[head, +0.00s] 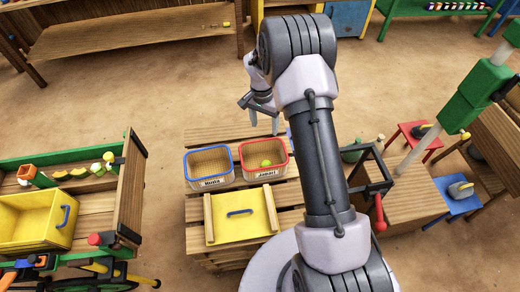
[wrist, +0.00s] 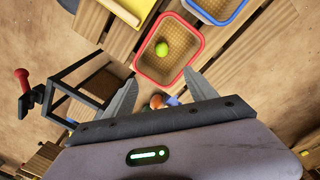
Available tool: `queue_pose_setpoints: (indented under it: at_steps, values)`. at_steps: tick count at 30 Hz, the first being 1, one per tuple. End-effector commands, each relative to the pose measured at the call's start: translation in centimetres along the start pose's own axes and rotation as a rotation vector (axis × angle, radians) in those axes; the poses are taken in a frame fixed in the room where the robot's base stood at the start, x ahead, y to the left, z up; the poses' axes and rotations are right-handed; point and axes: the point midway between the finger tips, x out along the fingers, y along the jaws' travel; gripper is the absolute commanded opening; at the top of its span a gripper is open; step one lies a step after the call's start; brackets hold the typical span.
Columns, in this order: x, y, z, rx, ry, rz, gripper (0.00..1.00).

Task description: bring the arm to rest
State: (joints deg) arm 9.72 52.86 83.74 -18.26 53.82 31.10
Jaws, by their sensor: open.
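My gripper (head: 264,120) hangs from my bent arm above the far edge of the slatted wooden stand, just behind the two baskets. In the wrist view its two fingers (wrist: 162,92) are spread apart with nothing held between them. The red-rimmed basket (head: 288,160) holds a yellow-green ball (head: 266,163); they also show in the wrist view as the basket (wrist: 199,44) and the ball (wrist: 162,49). The blue-rimmed basket (head: 233,152) beside it looks empty. My arm hides part of the stand's right side.
A yellow panel with a blue handle (head: 240,212) lies in front of the baskets. A dark frame with a red-knobbed lever (head: 379,212) stands right of my arm. A cart with a yellow bin (head: 18,222) is at left. Sandy floor behind the stand is clear.

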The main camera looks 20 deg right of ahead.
Motion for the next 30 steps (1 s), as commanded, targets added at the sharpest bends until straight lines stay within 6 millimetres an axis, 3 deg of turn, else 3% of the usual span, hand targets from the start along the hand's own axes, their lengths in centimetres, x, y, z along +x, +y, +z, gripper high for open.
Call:
queue_pose_setpoints:
  at_steps: [5,8,12,15,18,21,24,30]
  values:
    - [-0.9,-0.1,0.1,-0.006,0.005,-0.008,0.66]
    - [-6.6,-0.1,1.5,-0.045,0.034,-0.059,0.66]
    - [-18.6,2.4,7.8,-0.162,0.104,-0.185,0.66]
    - [-24.6,5.8,13.7,-0.254,0.161,-0.279,0.66]
    - [-27.9,9.8,19.6,-0.346,0.221,-0.369,0.66]
    - [-28.7,13.1,24.4,-0.423,0.273,-0.444,0.66]
    - [-28.3,15.3,27.4,-0.478,0.309,-0.493,0.66]
    - [-27.7,16.5,29.1,-0.511,0.331,-0.521,0.66]
